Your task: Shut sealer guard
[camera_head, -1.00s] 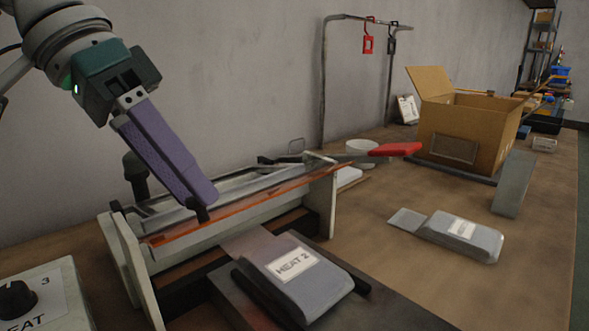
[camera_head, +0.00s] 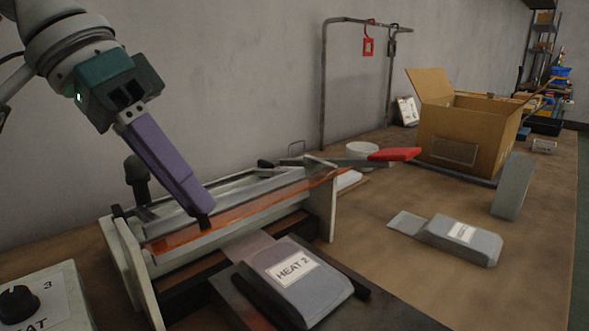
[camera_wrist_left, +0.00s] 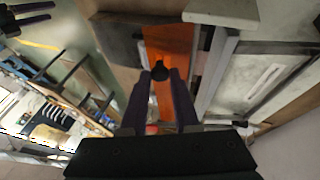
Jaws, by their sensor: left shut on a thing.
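The sealer (camera_head: 322,205) stands on the bench, a pale frame with two end plates. Its guard (camera_head: 240,212) is a see-through orange strip along the front, tilted over the sealing slot. My left gripper (camera_head: 202,222) has long purple fingers that reach down to the guard's near half. In the left wrist view, these fingers (camera_wrist_left: 160,80) are shut on a dark knob (camera_wrist_left: 160,72) against the orange guard (camera_wrist_left: 172,40). A grey packet labelled HEAT 2 (camera_head: 300,285) lies in front, its clear end reaching under the guard. A dark two-pronged shape at the wrist view's upper left may be my right gripper.
A control box with a dial (camera_head: 45,300) is at the lower left. A red-ended lever (camera_head: 395,154) sticks out right of the sealer. Another grey packet (camera_head: 470,242), a grey board (camera_head: 512,187) and an open carton (camera_head: 460,135) are further right.

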